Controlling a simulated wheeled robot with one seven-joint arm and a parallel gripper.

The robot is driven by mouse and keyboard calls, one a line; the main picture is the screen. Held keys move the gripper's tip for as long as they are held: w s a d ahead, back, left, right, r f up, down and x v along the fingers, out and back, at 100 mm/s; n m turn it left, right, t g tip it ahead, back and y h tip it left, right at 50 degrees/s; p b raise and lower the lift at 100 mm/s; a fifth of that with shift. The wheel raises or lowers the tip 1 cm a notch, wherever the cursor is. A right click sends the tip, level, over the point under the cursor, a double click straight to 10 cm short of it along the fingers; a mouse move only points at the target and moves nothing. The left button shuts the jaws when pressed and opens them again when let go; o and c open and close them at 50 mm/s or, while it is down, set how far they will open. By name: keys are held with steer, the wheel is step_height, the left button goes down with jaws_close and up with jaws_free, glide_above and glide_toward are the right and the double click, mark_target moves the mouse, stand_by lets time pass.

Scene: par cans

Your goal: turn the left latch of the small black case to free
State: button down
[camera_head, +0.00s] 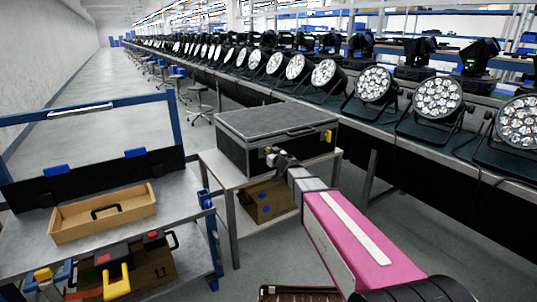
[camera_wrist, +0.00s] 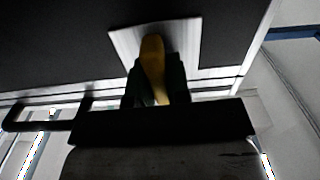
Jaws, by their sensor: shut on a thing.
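The small black case (camera_head: 245,125) stands closed on a light table. Its left latch is a yellow lever (camera_wrist: 151,55) on a pale metal plate (camera_wrist: 122,40) in the wrist view. My gripper (camera_head: 271,152) is at the left part of the case's front face. In the wrist view my gripper (camera_wrist: 155,88) has its dark fingers on both sides of the yellow lever, shut on it. The lever stands nearly upright in that picture, slightly tilted; its lower end is hidden between the fingers. The right latch (camera_head: 328,136) is yellow and untouched.
The case's dark handle (camera_wrist: 35,115) is beside the latch. The case's table (camera_head: 225,170) has a cardboard box (camera_head: 262,205) beneath. A bench at left holds a wooden tray (camera_head: 70,232). A long row of stage lights (camera_head: 375,85) stands behind at right.

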steer(key=n, duration=0.4)
steer(key=shift+a, duration=0.1)
steer(key=n, duration=0.4)
steer(key=shift+s+a+f+n, duration=0.1)
steer(key=shift+s+n, duration=0.05)
steer(key=shift+n, duration=0.15)
steer(key=n, duration=0.4)
steer(key=shift+f+n, duration=0.1)
steer(key=shift+n, duration=0.2)
steer(key=n, duration=0.4)
steer(key=shift+f, duration=0.15)
steer(key=shift+n, duration=0.3)
steer(key=c, duration=1.1)
jaws_free()
steer(key=shift+a, duration=0.1)
